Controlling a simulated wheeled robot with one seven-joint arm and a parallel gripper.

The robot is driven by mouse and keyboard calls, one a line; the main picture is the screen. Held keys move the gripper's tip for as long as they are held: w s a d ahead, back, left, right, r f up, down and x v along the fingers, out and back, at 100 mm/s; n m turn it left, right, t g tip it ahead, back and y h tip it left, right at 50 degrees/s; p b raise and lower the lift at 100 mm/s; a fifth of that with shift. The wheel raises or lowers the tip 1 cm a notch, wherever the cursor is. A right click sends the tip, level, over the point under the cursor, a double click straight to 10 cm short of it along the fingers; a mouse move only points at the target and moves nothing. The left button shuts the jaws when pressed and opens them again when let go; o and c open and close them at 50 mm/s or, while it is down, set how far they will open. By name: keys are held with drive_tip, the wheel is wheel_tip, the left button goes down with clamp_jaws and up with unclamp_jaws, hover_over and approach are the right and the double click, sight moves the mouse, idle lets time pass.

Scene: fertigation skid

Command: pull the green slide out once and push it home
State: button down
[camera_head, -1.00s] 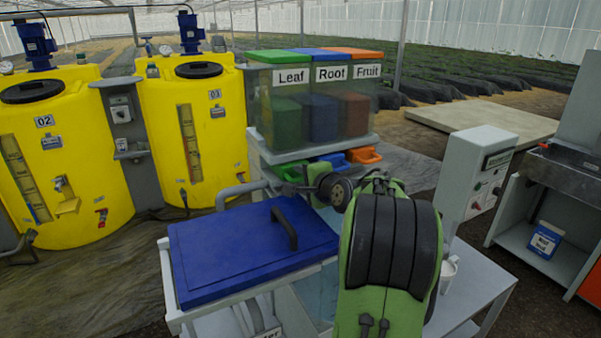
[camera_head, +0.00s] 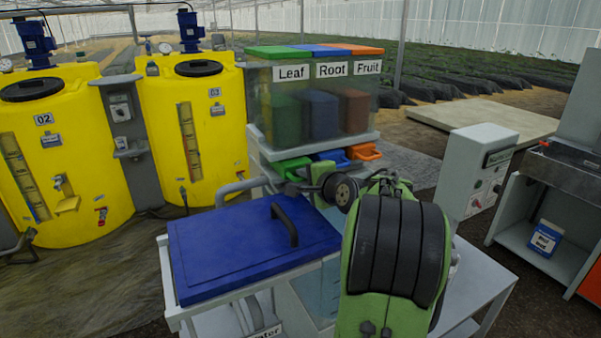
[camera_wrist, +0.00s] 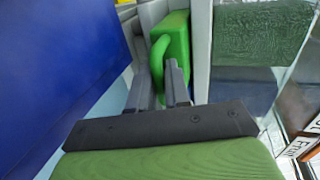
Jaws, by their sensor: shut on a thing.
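The green slide (camera_head: 291,167) sits under the Leaf bin at the left of a row of three slides. In the wrist view its green block (camera_wrist: 176,38) carries a loop handle (camera_wrist: 158,62). My gripper (camera_wrist: 160,84) is shut on this handle, with the dark fingers on either side of it. In the head view my gripper is largely hidden behind my arm's wrist. I cannot tell exactly how far the slide stands out of its housing.
The blue slide (camera_head: 331,157) and orange slide (camera_head: 364,152) are close to the right. A blue lid (camera_head: 240,252) with a black handle lies close on the left. The clear bins (camera_head: 352,108) stand above. A grey control box (camera_head: 474,175) stands at right.

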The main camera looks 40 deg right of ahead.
drive_tip(key=s, duration=0.1)
drive_tip(key=s+a+b, duration=0.1)
drive_tip(key=s, duration=0.1)
drive_tip(key=s+b, duration=0.1)
drive_tip(key=s, duration=0.1)
drive_tip(key=shift+s+a, duration=0.1)
drive_tip(key=shift+a, duration=0.2)
drive_tip(key=shift+w+d+r+p, duration=0.1)
drive_tip(key=shift+w+d+p, duration=0.4)
drive_tip(key=shift+w, duration=0.6)
drive_tip(key=shift+w+d+f+p, duration=0.15)
drive_tip(key=shift+w+p, duration=0.5)
drive_tip(key=shift+w, duration=0.45)
drive_tip(key=shift+w+d+r+p, duration=0.15)
drive_tip(key=shift+w+d+p, duration=0.35)
drive_tip(key=shift+w, duration=0.6)
drive_tip(key=c, duration=1)
unclamp_jaws()
drive_tip(key=shift+s+a, duration=0.1)
drive_tip(key=shift+s, duration=0.1)
